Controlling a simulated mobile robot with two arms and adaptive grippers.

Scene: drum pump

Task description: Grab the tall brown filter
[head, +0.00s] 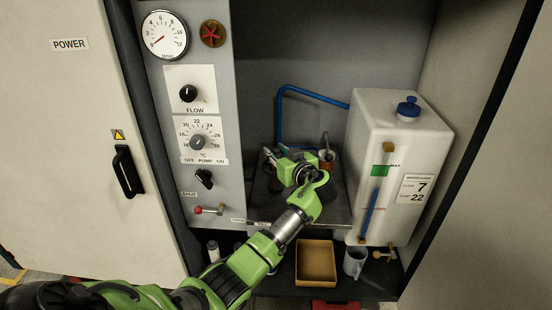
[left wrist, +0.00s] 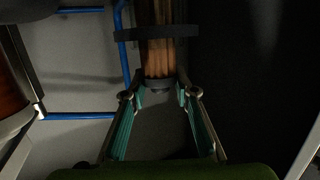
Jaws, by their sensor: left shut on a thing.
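The tall brown filter (left wrist: 158,60) shows in the left wrist view as an upright-looking brown cylinder with a dark band around it and a dark lower end. My left gripper (left wrist: 160,88) is shut on it, with one finger on each side near its lower end. In the head view my left gripper (head: 312,166) is at the shelf inside the cabinet, left of the white tank. My right gripper is not in view.
A white tank (head: 387,130) with a blue cap stands right of the gripper. A blue pipe (head: 310,92) runs above it. Below are a yellow tray (head: 316,264) and a grey mug (head: 355,261). A control panel (head: 193,120) stands left. Another brown rounded thing (left wrist: 10,88) shows at the wrist view's left edge.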

